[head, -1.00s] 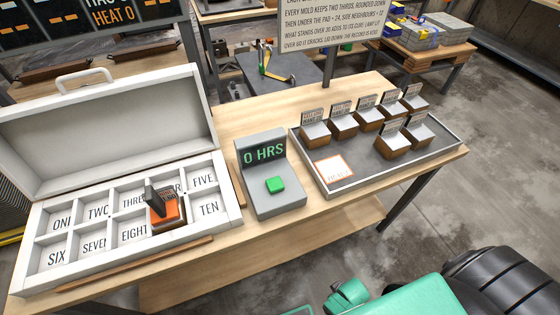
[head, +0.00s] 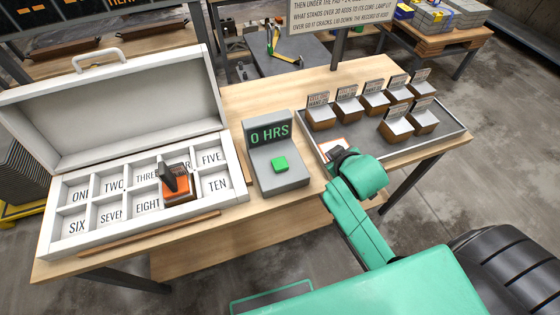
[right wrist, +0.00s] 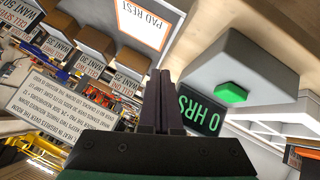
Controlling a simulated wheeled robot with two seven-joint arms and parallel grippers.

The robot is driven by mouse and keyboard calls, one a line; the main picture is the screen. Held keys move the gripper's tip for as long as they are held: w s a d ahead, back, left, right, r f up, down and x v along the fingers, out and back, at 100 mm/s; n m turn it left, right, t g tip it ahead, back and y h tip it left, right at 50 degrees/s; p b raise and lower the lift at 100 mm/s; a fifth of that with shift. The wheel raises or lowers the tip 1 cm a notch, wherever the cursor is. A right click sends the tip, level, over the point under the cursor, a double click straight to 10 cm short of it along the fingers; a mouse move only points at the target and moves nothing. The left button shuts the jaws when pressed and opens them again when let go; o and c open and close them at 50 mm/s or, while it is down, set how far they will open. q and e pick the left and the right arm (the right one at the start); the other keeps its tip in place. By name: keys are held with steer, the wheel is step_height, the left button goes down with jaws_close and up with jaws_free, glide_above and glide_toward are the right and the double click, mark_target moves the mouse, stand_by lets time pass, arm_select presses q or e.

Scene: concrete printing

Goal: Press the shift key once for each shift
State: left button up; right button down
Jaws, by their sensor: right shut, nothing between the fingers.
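The shift counter is a grey box (head: 284,179) with a display (head: 269,133) reading 0 HRS and a green key (head: 280,164) on its sloped top. In the right wrist view the green key (right wrist: 232,93) lies right of my fingers, apart from them. My right gripper (head: 338,153) is over the left end of the grey tray, to the right of the counter. Its fingers (right wrist: 160,85) are shut and empty. My left gripper is not in view.
An open white case (head: 235,190) with number-word compartments stands at left, an orange-and-dark block (head: 178,187) in it. The grey tray (head: 440,140) holds several labelled brown blocks (head: 395,125). A sign (head: 350,22) stands behind.

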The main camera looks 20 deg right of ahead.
steer(key=w+a+r+n+t+y, duration=0.1)
steer(key=w+a+r+n+t, duration=0.15)
steer(key=w+r+t, duration=0.35)
steer(key=w+a+r+n+t, duration=0.1)
steer(key=w+r+n, duration=0.25)
steer(key=r, duration=0.45)
steer(key=a+r+n+y, duration=0.8)
steer(key=a+n+y, duration=0.45)
steer(key=n, duration=0.45)
steer(key=s+a+f+n+g+y, duration=0.25)
steer(key=f+n+g, duration=0.35)
steer(key=n+g, duration=0.3)
steer(key=s+d+f+n+g+h, duration=0.2)
steer(key=d+f+n+g+h, duration=0.2)
steer(key=f, duration=0.5)
steer(key=shift+s+d+n+h, duration=0.2)
steer(key=shift+d+n+h, duration=0.1)
steer(key=shift+d+h, duration=0.8)
steer(key=shift+d+f, duration=0.1)
steer(key=shift+d, duration=0.05)
